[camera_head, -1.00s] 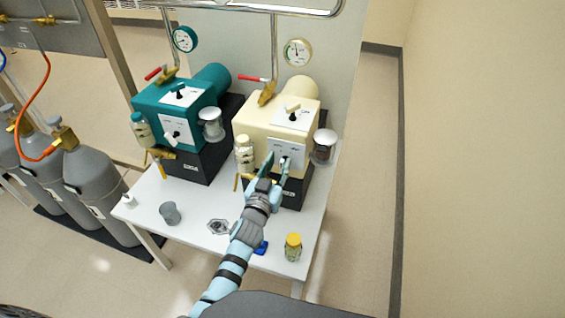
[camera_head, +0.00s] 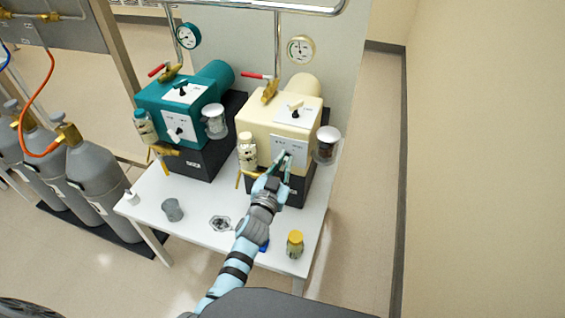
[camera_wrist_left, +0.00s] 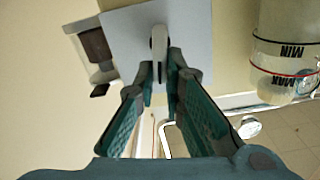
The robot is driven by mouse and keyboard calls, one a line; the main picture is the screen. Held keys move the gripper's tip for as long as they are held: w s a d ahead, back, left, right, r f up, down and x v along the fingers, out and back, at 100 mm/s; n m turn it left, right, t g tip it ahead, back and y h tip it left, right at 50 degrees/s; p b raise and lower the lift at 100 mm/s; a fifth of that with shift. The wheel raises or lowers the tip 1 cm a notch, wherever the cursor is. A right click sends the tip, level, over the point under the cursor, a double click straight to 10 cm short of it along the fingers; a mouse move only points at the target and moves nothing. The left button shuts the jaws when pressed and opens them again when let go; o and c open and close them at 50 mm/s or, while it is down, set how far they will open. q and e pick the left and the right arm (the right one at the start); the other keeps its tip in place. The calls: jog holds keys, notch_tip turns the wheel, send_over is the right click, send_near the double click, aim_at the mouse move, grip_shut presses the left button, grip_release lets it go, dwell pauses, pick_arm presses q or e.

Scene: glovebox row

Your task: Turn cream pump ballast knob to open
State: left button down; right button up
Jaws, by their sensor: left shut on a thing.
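The cream pump (camera_head: 255,115) stands on the right of the white table. Its front has a white label plate (camera_head: 294,144) with a knob, mostly hidden behind my fingers in the head view. In the left wrist view the pale knob (camera_wrist_left: 159,45) stands out from the plate (camera_wrist_left: 195,30), between the fingertips. My left gripper (camera_head: 284,162) reaches up to this plate and is shut on the knob; it also shows in the left wrist view (camera_wrist_left: 160,72). A second knob (camera_head: 296,106) sits on the pump's top plate. My right gripper is out of view.
A teal pump (camera_head: 160,98) stands to the left. Jars flank the cream pump: a clear bottle (camera_head: 247,155) on its left, a dark-filled jar (camera_head: 325,152) on its right. A grey cup (camera_head: 172,210) and a yellow-lidded jar (camera_head: 295,243) stand on the table (camera_head: 190,235).

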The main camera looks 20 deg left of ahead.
pick_arm(q)
jog(key=shift+d+f+m, duration=0.1)
jog(key=shift+d+m, duration=0.1)
jog(key=shift+m, duration=0.8)
jog(key=shift+d+f+m, duration=0.1)
jog(key=shift+d+m, duration=0.05)
jog(key=shift+m, duration=0.85)
jog(key=c, duration=1.7)
grip_release()
